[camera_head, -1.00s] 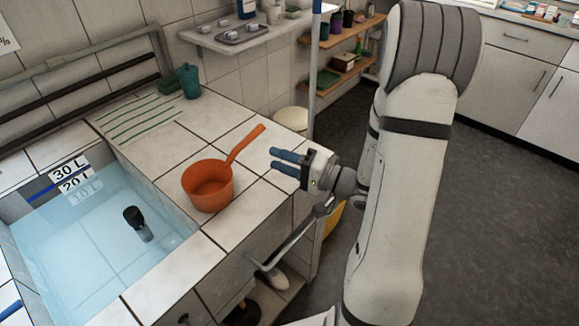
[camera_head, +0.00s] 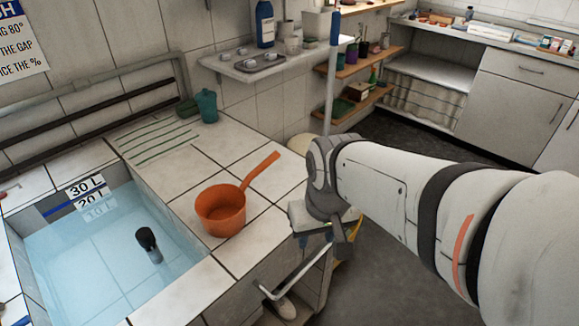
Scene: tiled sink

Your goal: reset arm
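My arm reaches in from the right edge, and its wrist is beside the front corner of the tiled counter (camera_head: 232,152). My gripper (camera_head: 314,234) hangs below the wrist, near the counter's edge. Its fingers are mostly hidden, so I cannot tell whether they are open or shut. No object shows in it. An orange saucepan-shaped scoop (camera_head: 221,211) stands upright on the counter, left of my gripper and apart from it. Its handle points up and right.
A water-filled sink (camera_head: 95,255) with a black-topped object (camera_head: 149,244) in it lies left. A metal rail (camera_head: 295,270) runs along the counter front below my gripper. A vertical pole (camera_head: 332,85) and shelves (camera_head: 360,60) stand behind. Dark floor (camera_head: 400,145) lies beyond.

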